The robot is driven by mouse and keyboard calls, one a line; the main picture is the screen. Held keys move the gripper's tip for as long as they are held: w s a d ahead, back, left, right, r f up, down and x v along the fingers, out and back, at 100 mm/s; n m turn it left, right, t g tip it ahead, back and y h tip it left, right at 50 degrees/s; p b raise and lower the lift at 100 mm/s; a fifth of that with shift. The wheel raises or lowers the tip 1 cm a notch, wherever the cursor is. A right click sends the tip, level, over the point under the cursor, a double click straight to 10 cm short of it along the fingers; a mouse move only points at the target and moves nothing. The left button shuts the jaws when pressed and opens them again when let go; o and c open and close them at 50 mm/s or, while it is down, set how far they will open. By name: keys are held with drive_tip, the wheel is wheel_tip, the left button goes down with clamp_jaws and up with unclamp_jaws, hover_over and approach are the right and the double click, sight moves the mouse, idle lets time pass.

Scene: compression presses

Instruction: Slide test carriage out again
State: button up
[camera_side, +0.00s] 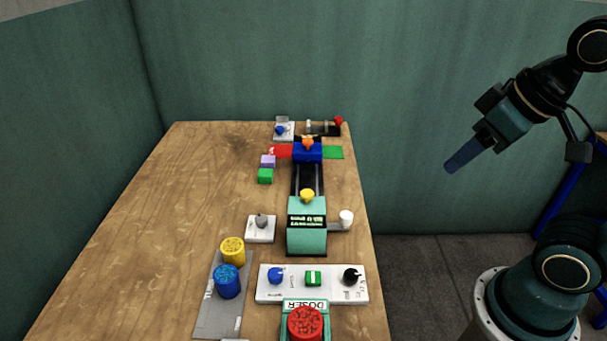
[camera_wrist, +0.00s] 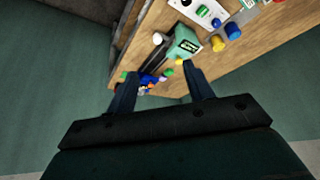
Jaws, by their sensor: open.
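The blue carriage (camera_side: 307,154) with an orange knob on top sits at the far end of a pair of dark rails (camera_side: 308,182), apart from the teal press housing (camera_side: 306,232). A yellow knob (camera_side: 307,195) stands at the housing's rail-side end. In the wrist view the blue carriage (camera_wrist: 149,79) shows small between my fingers, partly crowded by coloured pieces. My gripper (camera_side: 455,165) is open and empty, raised to the right of the table, well apart from the carriage. Its two fingers also show spread in the wrist view (camera_wrist: 160,82).
Red (camera_side: 281,151) and green (camera_side: 334,152) pads flank the carriage. Purple (camera_side: 267,160) and green (camera_side: 265,176) blocks lie left of the rails. A white-ended lever (camera_side: 346,218) sticks out right of the housing. A control panel (camera_side: 338,296) and jars stand nearer. The table's left is clear.

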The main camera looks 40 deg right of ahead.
drive_tip(key=w, duration=0.1)
drive_tip(key=g, duration=0.6)
hover_over(346, 215)
wheel_tip(346, 215, down, 16)
drive_tip(key=shift+f, duration=0.15)
drive_tip(key=shift+f, duration=6.75)
